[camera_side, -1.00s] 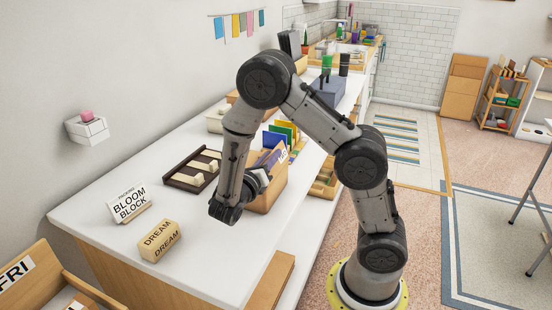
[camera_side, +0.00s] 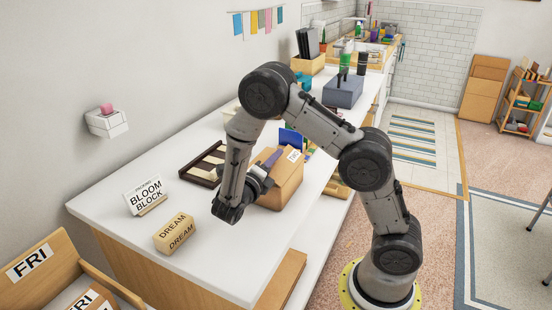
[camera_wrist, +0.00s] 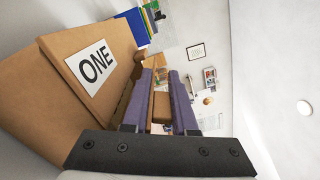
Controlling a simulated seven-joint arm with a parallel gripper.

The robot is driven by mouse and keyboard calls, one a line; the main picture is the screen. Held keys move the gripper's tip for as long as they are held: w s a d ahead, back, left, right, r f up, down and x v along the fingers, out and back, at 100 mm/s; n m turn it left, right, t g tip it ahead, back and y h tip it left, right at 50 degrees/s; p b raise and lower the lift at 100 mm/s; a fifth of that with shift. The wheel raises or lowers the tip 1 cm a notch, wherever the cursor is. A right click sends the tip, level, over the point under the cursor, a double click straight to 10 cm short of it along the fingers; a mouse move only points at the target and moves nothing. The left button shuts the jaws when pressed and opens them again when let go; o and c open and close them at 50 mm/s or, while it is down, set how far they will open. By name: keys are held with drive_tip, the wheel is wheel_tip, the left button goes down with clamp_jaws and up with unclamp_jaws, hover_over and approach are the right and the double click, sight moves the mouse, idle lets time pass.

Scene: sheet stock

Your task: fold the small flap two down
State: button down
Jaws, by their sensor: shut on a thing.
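The cardboard box (camera_side: 284,186) stands on the white counter, beside my gripper. A white label (camera_side: 293,155) shows on its upper part in the side view, too small to read surely. In the wrist view a cardboard panel (camera_wrist: 122,42) with a label reading ONE (camera_wrist: 92,66) fills the left. My gripper (camera_wrist: 161,72) has two purple fingers, with a narrow strip of brown cardboard (camera_wrist: 161,107) between them. In the side view the gripper (camera_side: 274,157) reaches the box top from the left. The small flap two cannot be told apart surely; the fingers hide part of the box.
A dark tray with pale blocks (camera_side: 206,165) lies left of the box. The DREAM block (camera_side: 175,233) and BLOOM BLOCK sign (camera_side: 146,196) stand on the near counter. Blue folders (camera_side: 291,139) rise behind the box. A grey-blue bin (camera_side: 343,92) stands farther back.

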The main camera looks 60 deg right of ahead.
drive_tip(key=shift+f, duration=0.1)
idle(0.4)
drive_tip(key=c, duration=0.9)
unclamp_jaws()
drive_tip(key=shift+c, duration=0.2)
drive_tip(key=shift+w+a, duration=0.1)
drive_tip(key=a, duration=1.3)
drive_tip(key=shift+a, duration=0.3)
